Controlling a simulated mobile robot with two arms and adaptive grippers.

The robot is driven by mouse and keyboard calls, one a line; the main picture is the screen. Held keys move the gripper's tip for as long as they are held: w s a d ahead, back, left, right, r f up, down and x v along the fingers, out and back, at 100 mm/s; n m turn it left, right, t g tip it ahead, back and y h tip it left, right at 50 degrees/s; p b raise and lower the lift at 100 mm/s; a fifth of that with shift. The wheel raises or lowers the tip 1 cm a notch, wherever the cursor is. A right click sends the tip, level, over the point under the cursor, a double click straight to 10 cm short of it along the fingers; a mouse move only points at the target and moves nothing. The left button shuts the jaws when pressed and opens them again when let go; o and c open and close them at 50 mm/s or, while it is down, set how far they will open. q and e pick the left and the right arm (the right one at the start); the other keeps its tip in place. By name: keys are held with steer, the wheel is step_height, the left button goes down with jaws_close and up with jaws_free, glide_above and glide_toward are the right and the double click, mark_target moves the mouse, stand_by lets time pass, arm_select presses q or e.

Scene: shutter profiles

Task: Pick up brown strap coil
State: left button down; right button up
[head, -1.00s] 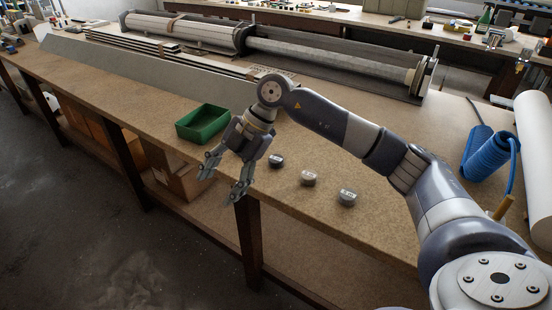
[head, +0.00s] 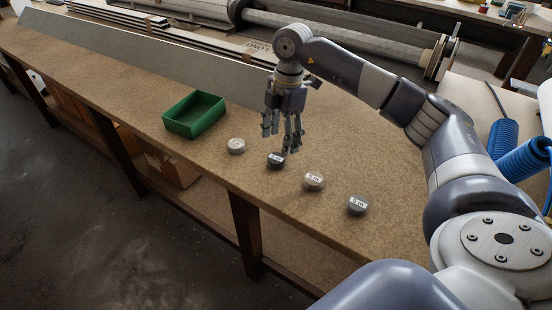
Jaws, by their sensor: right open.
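Several small round strap coils with white labels lie in a slanting row on the workbench. A pale grey-beige coil (head: 236,146) is at the left, then a dark coil (head: 275,161). A beige-brown coil (head: 313,181) follows, and a grey coil (head: 357,206) is at the right. The third looks brownest, but the colours are hard to tell apart. My right gripper (head: 281,139) points down, open and empty, just above or behind the dark coil; its fingertips partly overlap it in the picture. Contact cannot be told. My left gripper is out of view.
An empty green bin (head: 194,114) stands left of the coils. Long grey profiles (head: 130,55) lie along the back of the workbench (head: 130,92). A blue coiled hose (head: 522,160) is at the right. The bench front is clear around the coils.

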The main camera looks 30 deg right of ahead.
mark_target(276, 158)
steer(key=shift+f, duration=0.35)
steer(key=f, duration=0.2)
steer(key=a+f+p, duration=0.1)
steer(key=f, duration=0.1)
steer(key=shift+s+a+f, duration=0.1)
steer(key=shift+s, duration=0.15)
steer(key=shift+f, duration=0.25)
steer(key=shift+w, duration=0.1)
steer(key=shift+c, duration=1.3)
steer(key=c, duration=0.9)
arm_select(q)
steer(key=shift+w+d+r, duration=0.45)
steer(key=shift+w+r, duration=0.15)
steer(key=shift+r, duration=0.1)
